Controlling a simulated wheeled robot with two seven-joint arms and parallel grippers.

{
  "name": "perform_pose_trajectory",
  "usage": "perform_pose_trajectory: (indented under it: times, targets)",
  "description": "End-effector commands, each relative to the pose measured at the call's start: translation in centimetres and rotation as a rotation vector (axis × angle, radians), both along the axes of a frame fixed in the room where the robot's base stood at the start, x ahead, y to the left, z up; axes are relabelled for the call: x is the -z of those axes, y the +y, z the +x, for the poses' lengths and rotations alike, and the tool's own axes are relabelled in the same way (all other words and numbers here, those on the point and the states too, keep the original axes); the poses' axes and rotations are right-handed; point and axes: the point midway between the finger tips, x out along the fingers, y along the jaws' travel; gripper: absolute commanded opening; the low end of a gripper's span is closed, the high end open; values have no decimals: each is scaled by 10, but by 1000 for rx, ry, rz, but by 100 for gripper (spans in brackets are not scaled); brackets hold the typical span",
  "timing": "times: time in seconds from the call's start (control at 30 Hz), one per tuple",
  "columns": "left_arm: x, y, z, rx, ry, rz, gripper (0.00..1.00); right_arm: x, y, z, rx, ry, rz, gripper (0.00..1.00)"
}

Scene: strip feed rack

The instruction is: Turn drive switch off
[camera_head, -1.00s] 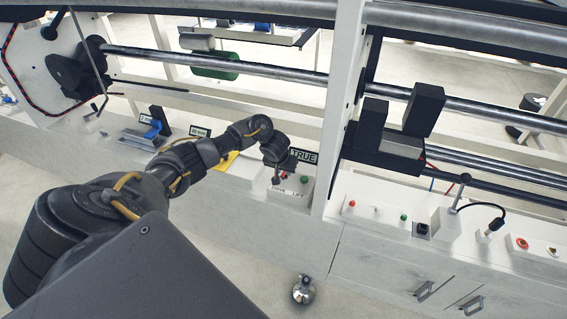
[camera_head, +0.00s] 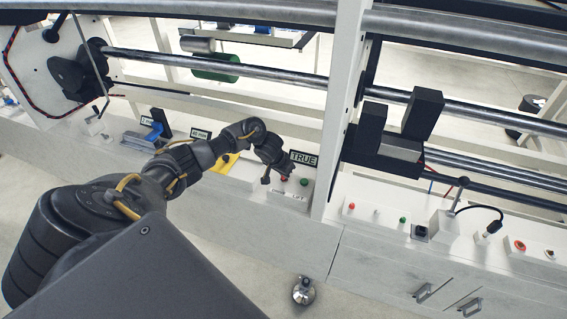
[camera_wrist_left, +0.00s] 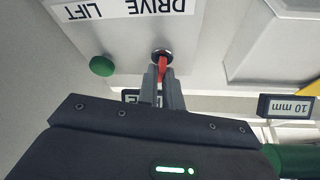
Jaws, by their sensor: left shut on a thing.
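The drive switch is a small red lever (camera_wrist_left: 162,66) in a round metal collar, beside the upside-down DRIVE label (camera_wrist_left: 160,7) in the left wrist view. My left gripper (camera_wrist_left: 161,82) is shut on this lever, with a finger on each side. In the head view my left gripper (camera_head: 284,172) reaches down to the small white control box (camera_head: 290,197) left of the white upright. Its fingers partly hide the switch there. A display reading TRUE (camera_head: 304,158) stands just behind the box. My right gripper is out of view.
A green button (camera_wrist_left: 102,66) sits next to the switch by the LIFT label; it also shows in the head view (camera_head: 304,182). A white upright (camera_head: 340,110) stands close on the right. A 10 mm sign (camera_wrist_left: 287,106) and a yellow part (camera_head: 227,163) are nearby.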

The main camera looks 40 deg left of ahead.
Motion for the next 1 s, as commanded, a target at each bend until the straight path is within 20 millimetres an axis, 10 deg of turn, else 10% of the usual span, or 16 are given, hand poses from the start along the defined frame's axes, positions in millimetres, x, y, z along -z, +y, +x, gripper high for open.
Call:
perform_pose_trajectory:
  times: [0.47, 1.0]
  targets:
    - [2, 3, 1, 453, 1, -1, 0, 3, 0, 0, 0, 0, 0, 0]
    - [6, 5, 3, 955, 0, 0, 0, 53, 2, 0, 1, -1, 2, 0]
